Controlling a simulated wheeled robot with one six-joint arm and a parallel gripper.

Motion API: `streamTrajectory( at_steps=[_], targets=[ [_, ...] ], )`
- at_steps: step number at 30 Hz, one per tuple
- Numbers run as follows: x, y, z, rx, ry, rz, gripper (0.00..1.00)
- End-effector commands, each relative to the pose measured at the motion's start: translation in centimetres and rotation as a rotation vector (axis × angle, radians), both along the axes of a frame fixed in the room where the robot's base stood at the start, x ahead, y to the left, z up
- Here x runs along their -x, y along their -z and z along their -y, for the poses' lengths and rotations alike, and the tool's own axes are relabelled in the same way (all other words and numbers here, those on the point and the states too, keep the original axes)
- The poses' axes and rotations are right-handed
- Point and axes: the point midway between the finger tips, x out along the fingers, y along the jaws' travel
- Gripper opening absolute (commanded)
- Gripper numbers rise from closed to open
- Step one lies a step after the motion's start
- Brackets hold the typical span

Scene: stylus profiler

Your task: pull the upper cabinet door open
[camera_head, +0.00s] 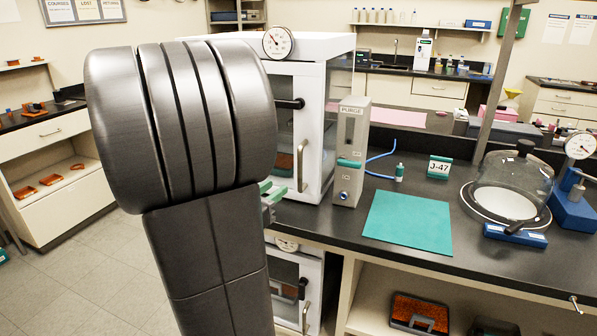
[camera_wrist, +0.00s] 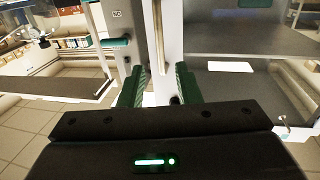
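The upper cabinet (camera_head: 327,105) is a white box on the dark bench, with a dial gauge on top. My gripper (camera_head: 272,195) is just left of and below the handle, partly hidden by my arm. In the wrist view, which looks upside down, the green fingers of my gripper (camera_wrist: 158,78) are apart. A pale upright bar, probably the handle (camera_wrist: 157,35), shows between and beyond them; I cannot tell whether they touch it.
A purge box (camera_head: 349,150) with a teal lever stands right of the cabinet. A teal mat (camera_head: 407,222) and a glass bell jar (camera_head: 512,185) are farther right on the bench. A lower cabinet (camera_head: 290,290) with its own handle is underneath. Open floor (camera_head: 100,260) lies to the left.

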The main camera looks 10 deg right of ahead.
Motion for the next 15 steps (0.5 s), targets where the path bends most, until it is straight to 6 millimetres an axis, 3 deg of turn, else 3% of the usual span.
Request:
streamTrajectory(
  at_steps=[15],
  targets=[
    [-6.5,0.1,6.8,-0.002,0.004,-0.001,0.3]
  ],
)
